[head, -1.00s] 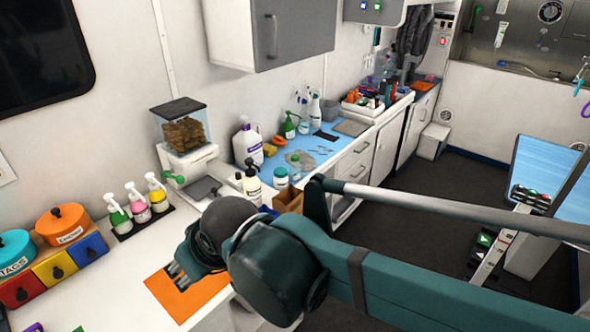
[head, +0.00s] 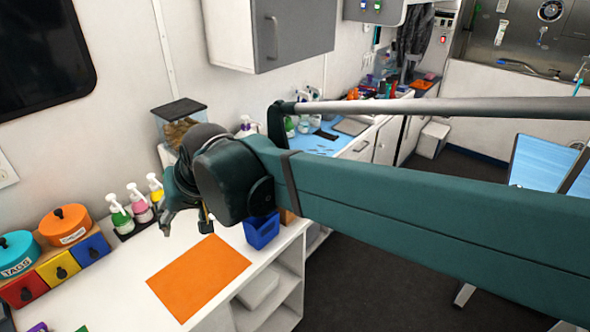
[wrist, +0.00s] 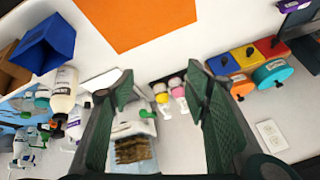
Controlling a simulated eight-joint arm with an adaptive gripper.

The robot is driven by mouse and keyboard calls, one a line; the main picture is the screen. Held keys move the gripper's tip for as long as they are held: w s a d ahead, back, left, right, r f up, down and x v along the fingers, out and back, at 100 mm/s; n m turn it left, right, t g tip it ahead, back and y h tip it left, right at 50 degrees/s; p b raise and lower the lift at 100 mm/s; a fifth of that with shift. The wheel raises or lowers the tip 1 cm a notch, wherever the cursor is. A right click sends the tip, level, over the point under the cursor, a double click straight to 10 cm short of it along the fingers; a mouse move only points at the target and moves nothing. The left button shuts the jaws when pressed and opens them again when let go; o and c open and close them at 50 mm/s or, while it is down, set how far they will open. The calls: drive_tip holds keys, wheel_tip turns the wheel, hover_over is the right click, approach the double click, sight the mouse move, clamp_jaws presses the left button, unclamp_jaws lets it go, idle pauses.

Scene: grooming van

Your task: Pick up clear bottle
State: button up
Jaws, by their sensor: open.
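My gripper (head: 186,219) is open and empty above the white counter, beside the orange mat (head: 200,275). In the wrist view its two fingers (wrist: 158,80) stand wide apart with nothing between their tips. I cannot single out the clear bottle with certainty. A crowd of bottles and jars shows at the left of the wrist view, among them a white bottle with a black pump (wrist: 64,92). In the head view my arm hides most of that area.
Three pump bottles (head: 140,203) stand by the wall. A treat dispenser (head: 178,110) is behind my gripper. A blue bin (head: 262,231) sits at the counter's edge. Coloured drawers (head: 55,270) with round tubs are at the left. The orange mat is bare.

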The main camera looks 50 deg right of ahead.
drive_tip(key=w+d+r+m+p, duration=0.2)
drive_tip(key=w+d+r+m, duration=0.1)
drive_tip(key=w+d, duration=0.5)
drive_tip(key=w+d+f+m+g+h+p, duration=0.15)
drive_tip(key=w+d, duration=0.25)
drive_tip(key=d, duration=0.4)
drive_tip(key=w+d+f+m+h+p, duration=0.1)
drive_tip(key=w+d+f, duration=0.25)
drive_tip(key=d, duration=0.55)
drive_tip(key=d+f+m+g+p, duration=0.1)
drive_tip(key=d+f, duration=0.4)
drive_tip(key=d, duration=0.6)
drive_tip(key=d+f+m+g+h+p, duration=0.1)
drive_tip(key=d+f, duration=0.4)
drive_tip(key=d, duration=0.7)
drive_tip(key=d+f+m+g+h+p, duration=0.1)
drive_tip(key=d+f, duration=0.5)
drive_tip(key=d, duration=0.5)
drive_tip(key=shift+s+d+m, duration=0.15)
drive_tip(key=shift+s+m, duration=0.1)
drive_tip(key=shift+s+d+f, duration=0.1)
drive_tip(key=shift+d+f, duration=0.05)
drive_tip(key=shift+d, duration=0.1)
drive_tip(key=shift+x, duration=1.3)
